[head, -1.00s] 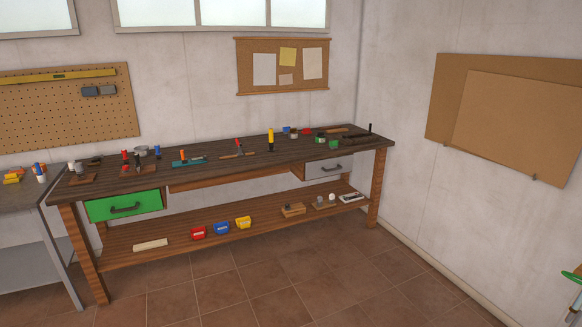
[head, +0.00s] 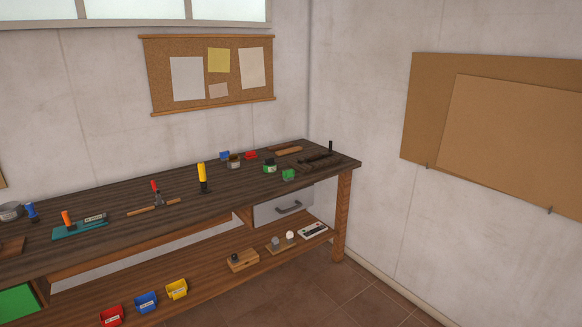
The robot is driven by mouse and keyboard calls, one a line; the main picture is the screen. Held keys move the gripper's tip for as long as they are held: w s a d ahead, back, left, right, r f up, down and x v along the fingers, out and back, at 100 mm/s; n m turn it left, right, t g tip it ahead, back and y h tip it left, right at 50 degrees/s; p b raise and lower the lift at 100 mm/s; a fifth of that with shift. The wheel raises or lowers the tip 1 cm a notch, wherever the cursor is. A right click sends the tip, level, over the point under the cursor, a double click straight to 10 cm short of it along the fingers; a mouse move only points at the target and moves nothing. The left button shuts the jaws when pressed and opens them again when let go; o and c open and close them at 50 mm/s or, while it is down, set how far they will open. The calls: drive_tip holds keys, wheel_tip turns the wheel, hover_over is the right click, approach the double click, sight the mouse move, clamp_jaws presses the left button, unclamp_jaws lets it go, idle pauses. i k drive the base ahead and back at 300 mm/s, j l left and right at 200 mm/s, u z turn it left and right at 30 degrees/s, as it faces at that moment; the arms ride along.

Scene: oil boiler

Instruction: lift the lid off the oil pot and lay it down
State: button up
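My gripper is not in view. Several small containers stand on the dark wooden bench top (head: 130,202). A round silver-grey pot (head: 10,212) is at the left edge of the head view. A small brownish jar with a pale band (head: 234,162) and a dark jar with a green label (head: 270,166) stand toward the right end of the bench. I cannot tell which of these is the oil pot, and no lid can be made out clearly at this size.
A yellow-topped tool (head: 202,177), a teal tray (head: 80,230) and a green block (head: 288,175) are on the bench. A grey drawer (head: 284,207) is below. Red, blue and yellow bins (head: 146,302) sit on the lower shelf. Floor (head: 360,300) is clear at right.

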sight(270, 161)
drive_tip(key=i+u, duration=0.1)
drive_tip(key=i, duration=0.75)
drive_tip(key=i+l+u, duration=0.1)
drive_tip(key=i, duration=0.8)
drive_tip(key=i+l+u, duration=0.1)
drive_tip(key=i, duration=1.55)
drive_tip(key=i+l+u, duration=0.1)
drive_tip(key=i, duration=0.65)
